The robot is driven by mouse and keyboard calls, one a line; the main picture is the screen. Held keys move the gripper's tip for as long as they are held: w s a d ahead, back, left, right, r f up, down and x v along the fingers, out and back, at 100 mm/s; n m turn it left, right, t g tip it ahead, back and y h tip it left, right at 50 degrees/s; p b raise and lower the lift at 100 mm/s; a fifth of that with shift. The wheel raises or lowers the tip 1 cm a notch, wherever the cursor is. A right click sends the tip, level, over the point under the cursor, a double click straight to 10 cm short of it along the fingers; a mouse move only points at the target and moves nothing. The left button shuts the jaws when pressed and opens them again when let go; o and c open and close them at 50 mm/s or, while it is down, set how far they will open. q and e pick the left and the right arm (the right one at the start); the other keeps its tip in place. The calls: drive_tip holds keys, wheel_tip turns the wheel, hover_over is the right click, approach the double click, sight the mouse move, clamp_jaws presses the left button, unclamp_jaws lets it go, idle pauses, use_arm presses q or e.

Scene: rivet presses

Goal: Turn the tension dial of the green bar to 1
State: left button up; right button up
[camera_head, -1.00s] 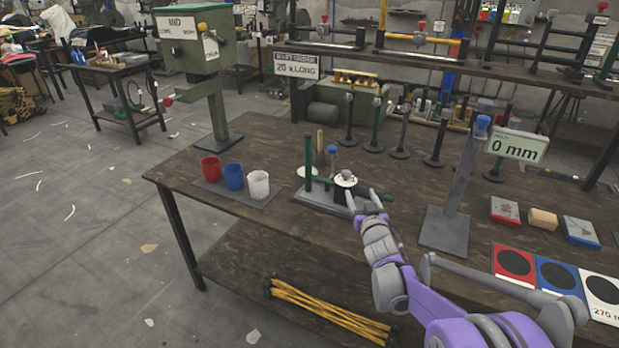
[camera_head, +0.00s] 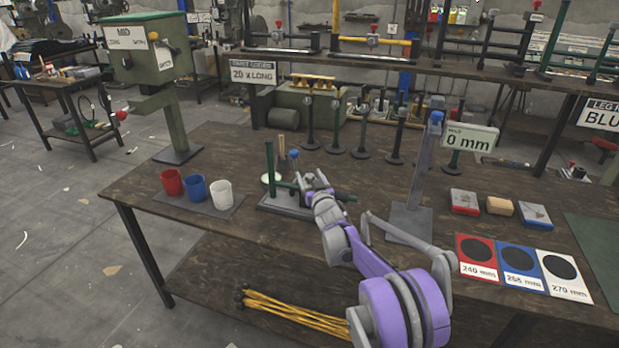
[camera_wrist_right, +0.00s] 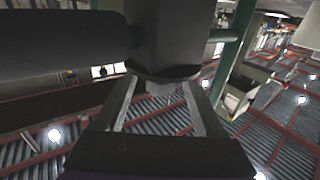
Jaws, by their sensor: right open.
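The green bar (camera_head: 341,196) lies across a grey stand (camera_head: 276,206) on the workbench, beside an upright green post (camera_head: 270,160). A pale round dial plate (camera_head: 270,179) shows behind the post. The dial at the bar's right side is hidden behind my right gripper (camera_head: 314,180), so its setting cannot be read. My right gripper is over that part of the stand, with its fingers apart. In the right wrist view, a large dark part (camera_wrist_right: 165,40) stands just beyond and between the spread fingers; contact cannot be told. My left gripper is out of view.
Red, blue and white cups (camera_head: 196,188) stand left of the stand. A green press (camera_head: 150,60) is at the back left. Several dark posts (camera_head: 335,125) line the bench's back.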

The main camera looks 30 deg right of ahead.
clamp_jaws()
idle(0.4)
drive_tip(key=shift+n+y, duration=0.8)
drive_tip(key=shift+y, duration=0.4)
drive_tip(key=shift+d+f+n+t+y+b, duration=0.15)
drive_tip(key=shift+n+t+y+b, duration=0.15)
drive_tip(key=shift+n+y+b, duration=1.2)
drive_tip(key=shift+n+g+y+p, duration=0.5)
drive_tip(key=shift+n+y, duration=0.4)
drive_tip(key=shift+y, duration=1.3)
drive_tip(key=shift+n+y, duration=0.3)
drive_tip(key=shift+y, duration=0.2)
unclamp_jaws()
